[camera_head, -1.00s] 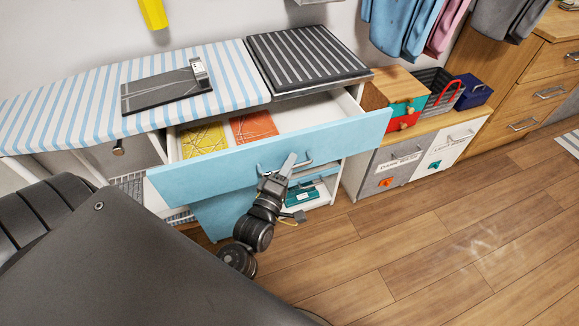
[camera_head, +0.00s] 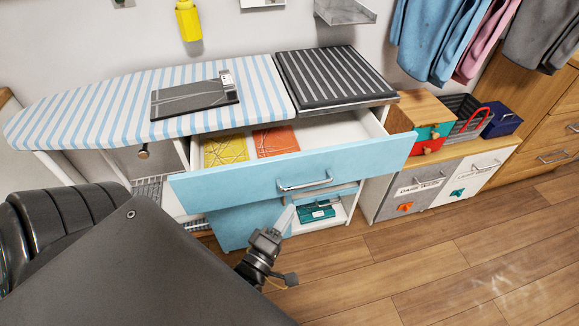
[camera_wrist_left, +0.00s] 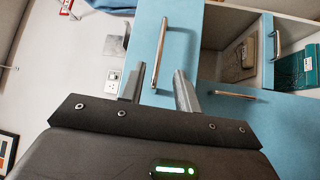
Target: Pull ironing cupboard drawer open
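The light-blue drawer front (camera_head: 350,162) stands pulled out from under the ironing board in the head view. Its metal bar handle (camera_head: 305,183) is free, with no finger on it. A yellow patterned item (camera_head: 226,149) and an orange one (camera_head: 276,140) lie inside the drawer. My left gripper (camera_head: 279,222) is below and in front of the handle, apart from it. In the left wrist view its two fingers (camera_wrist_left: 157,92) are spread, with the handle (camera_wrist_left: 161,50) beyond them and nothing between the tips. My right gripper is not in view.
A striped ironing board (camera_head: 90,108) and a dark ribbed panel (camera_head: 335,75) lie above the drawer. A lower blue front (camera_head: 236,222) and a shelf with a teal box (camera_head: 314,213) are beneath. The wooden floor (camera_head: 450,260) to the right is clear.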

